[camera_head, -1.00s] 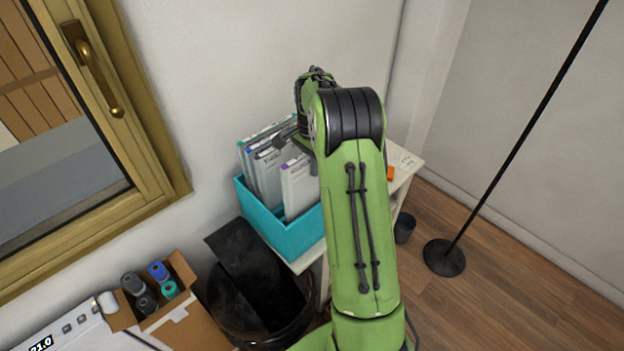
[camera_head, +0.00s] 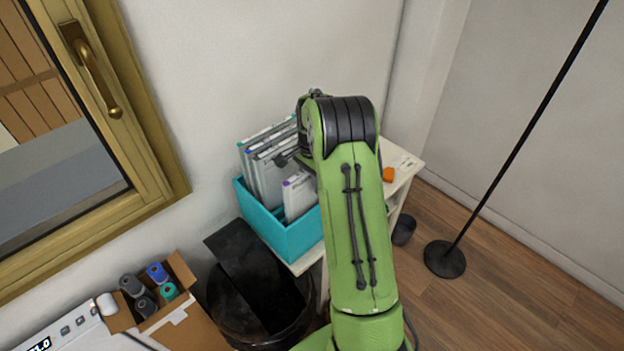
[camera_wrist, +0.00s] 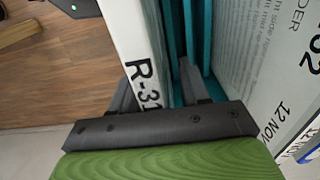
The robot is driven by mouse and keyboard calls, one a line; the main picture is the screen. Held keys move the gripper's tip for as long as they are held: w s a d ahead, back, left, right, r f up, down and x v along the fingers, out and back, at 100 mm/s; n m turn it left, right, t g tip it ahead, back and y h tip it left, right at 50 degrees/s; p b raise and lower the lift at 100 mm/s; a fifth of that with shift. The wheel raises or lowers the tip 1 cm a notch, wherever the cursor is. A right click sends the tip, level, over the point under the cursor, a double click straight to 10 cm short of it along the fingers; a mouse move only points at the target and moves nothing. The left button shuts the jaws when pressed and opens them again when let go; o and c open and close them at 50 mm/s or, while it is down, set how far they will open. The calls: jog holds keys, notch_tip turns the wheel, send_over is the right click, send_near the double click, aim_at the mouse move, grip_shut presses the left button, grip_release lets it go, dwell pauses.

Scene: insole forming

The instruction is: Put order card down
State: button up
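My gripper (camera_wrist: 158,85) has one finger on each side of a white order card (camera_wrist: 147,75), whose lettered edge reads "R-31" before it is cut off. It appears shut on this card. In the head view the card with a purple mark (camera_head: 298,198) stands upright inside the teal bin (camera_head: 290,243), at its right front part. My gripper is above the bin, mostly hidden behind my arm. The card's lower edge is hidden by the bin wall.
Several other cards (camera_head: 262,175) stand upright at the bin's back left; one printed card (camera_wrist: 270,70) is close on the right in the wrist view. A white shelf (camera_head: 405,162) with an orange object (camera_head: 388,174) supports the bin. A black container (camera_head: 255,300) stands in front.

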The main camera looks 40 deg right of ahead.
notch_tip(320, 180, up, 12)
jog(key=shift+p, duration=0.6)
jog(key=shift+a+r, duration=0.15)
jog(key=shift+r, duration=0.2)
jog(key=s+a+r+n+t, duration=0.3)
jog(key=s+a+r+n, duration=0.6)
jog(key=s+a+r, duration=0.5)
jog(key=s+a+f+n+t, duration=0.1)
jog(key=s+a+f+n, duration=0.1)
jog(key=s, duration=0.4)
jog(key=s+a+f+n+t, duration=0.1)
jog(key=s+a+f+n, duration=0.2)
jog(key=s+a+n, duration=0.1)
jog(key=s+n, duration=0.1)
jog(key=s, duration=0.1)
jog(key=shift+s+a+f+t, duration=0.2)
jog(key=shift+s+f+t, duration=0.1)
jog(key=shift+s, duration=0.05)
